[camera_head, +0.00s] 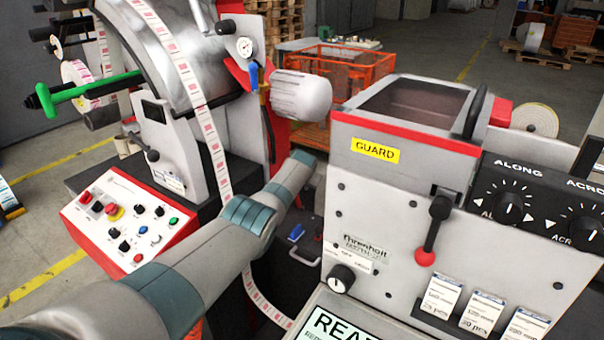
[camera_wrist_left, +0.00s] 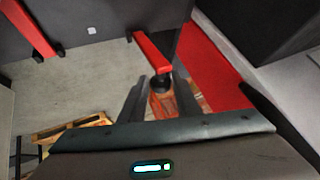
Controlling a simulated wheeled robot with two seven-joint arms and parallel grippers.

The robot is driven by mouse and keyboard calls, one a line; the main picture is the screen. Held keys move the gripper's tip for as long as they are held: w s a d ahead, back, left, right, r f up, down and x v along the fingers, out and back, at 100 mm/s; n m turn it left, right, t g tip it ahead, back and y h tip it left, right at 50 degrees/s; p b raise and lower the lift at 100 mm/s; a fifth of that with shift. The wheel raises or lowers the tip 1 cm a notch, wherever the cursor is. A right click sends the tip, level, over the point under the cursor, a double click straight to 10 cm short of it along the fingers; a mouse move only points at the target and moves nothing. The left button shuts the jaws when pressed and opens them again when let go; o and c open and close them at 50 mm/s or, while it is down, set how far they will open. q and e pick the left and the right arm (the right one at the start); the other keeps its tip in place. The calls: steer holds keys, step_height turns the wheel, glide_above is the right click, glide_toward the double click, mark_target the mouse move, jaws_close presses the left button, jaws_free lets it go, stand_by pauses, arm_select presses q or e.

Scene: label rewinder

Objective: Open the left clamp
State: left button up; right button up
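In the left wrist view, my left gripper (camera_wrist_left: 160,92) has its two dark fingers spread apart with nothing held between them. A red bar (camera_wrist_left: 150,52) with a round black end (camera_wrist_left: 161,82) lies beyond the fingers, the black end showing in the gap; I cannot tell whether they touch. A second red bar (camera_wrist_left: 28,28) is at the upper left. I cannot tell for sure which of these is the left clamp. In the head view, my left arm reaches from the lower left toward the gap beside the guard box; its fingers cannot be made out there. My right gripper is not in view.
The grey guard box (camera_head: 375,165) stands close right of my left arm. A control panel (camera_head: 125,222) and a label web (camera_head: 205,115) are to its left. An orange crate (camera_head: 345,85) stands behind.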

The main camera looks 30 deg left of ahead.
arm_select(q)
steer(key=p+v, duration=0.2)
steer(key=v, duration=1.5)
steer(key=shift+d+f, duration=0.1)
steer(key=shift+f, duration=0.1)
stand_by(0.6)
